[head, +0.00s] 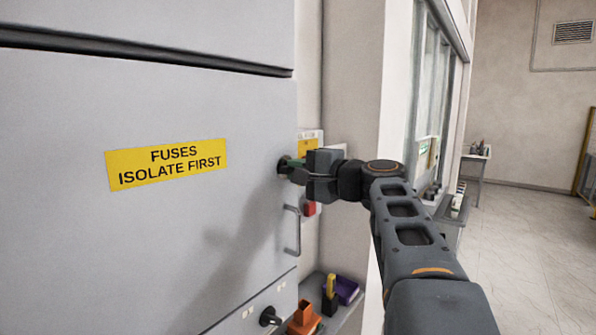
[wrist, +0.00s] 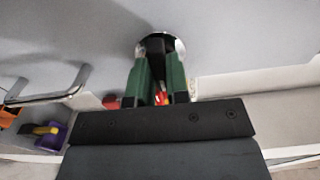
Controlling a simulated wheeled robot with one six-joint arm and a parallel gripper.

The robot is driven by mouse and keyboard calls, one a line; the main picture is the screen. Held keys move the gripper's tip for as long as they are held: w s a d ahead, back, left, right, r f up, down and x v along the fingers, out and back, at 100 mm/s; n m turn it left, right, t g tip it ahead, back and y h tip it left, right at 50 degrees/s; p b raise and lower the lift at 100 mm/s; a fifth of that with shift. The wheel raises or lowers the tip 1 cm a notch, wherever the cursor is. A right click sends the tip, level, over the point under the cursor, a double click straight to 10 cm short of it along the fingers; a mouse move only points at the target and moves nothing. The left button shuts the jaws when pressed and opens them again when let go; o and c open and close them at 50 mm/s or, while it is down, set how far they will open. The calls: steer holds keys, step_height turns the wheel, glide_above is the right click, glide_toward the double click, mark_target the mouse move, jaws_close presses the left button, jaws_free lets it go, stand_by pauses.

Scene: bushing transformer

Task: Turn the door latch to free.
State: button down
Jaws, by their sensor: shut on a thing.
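The door latch is a dark handle on a round plate near the right edge of the grey door (head: 150,230). In the wrist view the latch (wrist: 157,45) shows as a black bar on a pale round plate. My gripper (head: 289,170) has its green fingers on either side of the latch and is shut on it. In the wrist view the fingers of my gripper (wrist: 160,80) hide part of the latch. The door looks closed. I cannot read any latch marking.
A door pull (head: 294,230) is below the latch. A second black knob (head: 269,317) sits on a lower panel. A shelf at the bottom holds an orange block (head: 303,316), a yellow-and-black item (head: 329,295) and a purple bin (head: 347,289). Open floor (head: 530,240) lies right.

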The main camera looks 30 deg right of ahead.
steer(key=c, duration=1.1)
jaws_free()
steer(key=b+v, duration=0.3)
steer(key=v, duration=1)
steer(key=shift+s+d+b, duration=0.25)
steer(key=shift+s+b, duration=0.05)
steer(key=shift+s, duration=0.05)
